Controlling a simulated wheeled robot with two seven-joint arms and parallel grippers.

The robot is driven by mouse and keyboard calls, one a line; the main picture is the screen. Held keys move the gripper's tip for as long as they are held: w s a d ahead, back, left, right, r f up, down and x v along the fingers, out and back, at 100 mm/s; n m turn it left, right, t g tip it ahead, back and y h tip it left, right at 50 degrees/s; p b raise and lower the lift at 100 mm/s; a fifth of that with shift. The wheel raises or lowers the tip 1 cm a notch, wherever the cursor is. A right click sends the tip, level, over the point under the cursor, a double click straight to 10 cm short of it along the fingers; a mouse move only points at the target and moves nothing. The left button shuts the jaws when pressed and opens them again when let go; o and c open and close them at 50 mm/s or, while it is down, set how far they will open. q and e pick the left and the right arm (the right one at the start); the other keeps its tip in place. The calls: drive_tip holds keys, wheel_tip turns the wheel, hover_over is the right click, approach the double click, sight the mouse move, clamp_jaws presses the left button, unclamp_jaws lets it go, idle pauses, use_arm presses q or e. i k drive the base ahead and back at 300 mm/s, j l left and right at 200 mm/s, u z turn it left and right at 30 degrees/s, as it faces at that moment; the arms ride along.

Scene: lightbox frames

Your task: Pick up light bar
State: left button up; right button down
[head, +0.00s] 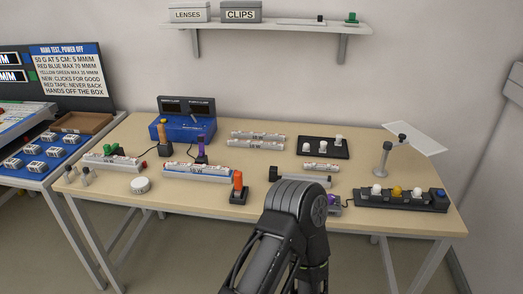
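Several long white light bars with printed labels lie on the wooden table. Two bars lie parallel at the back middle, the rear light bar (258,135) and the front light bar (255,144). Another light bar (197,169) lies on a blue-edged base in front of the blue box. One more light bar (112,160) is at the left, and a short bar (322,166) is right of centre. I cannot tell which one the task means. A dark arm of mine bends over the front table edge; neither gripper shows.
A grey bar fixture (303,180) with dark ends sits partly behind my arm. A blue meter box (183,124), an orange-topped holder (238,187), a black knob strip (402,197) and a lamp with a white panel (413,138) stand around. A wall shelf (268,25) hangs above.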

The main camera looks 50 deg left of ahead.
sight(175, 166)
drive_tip(key=u, duration=2.05)
drive_tip(key=i+j+u, duration=0.15)
drive_tip(key=i+j, duration=0.2)
drive_tip(key=i, duration=0.1)
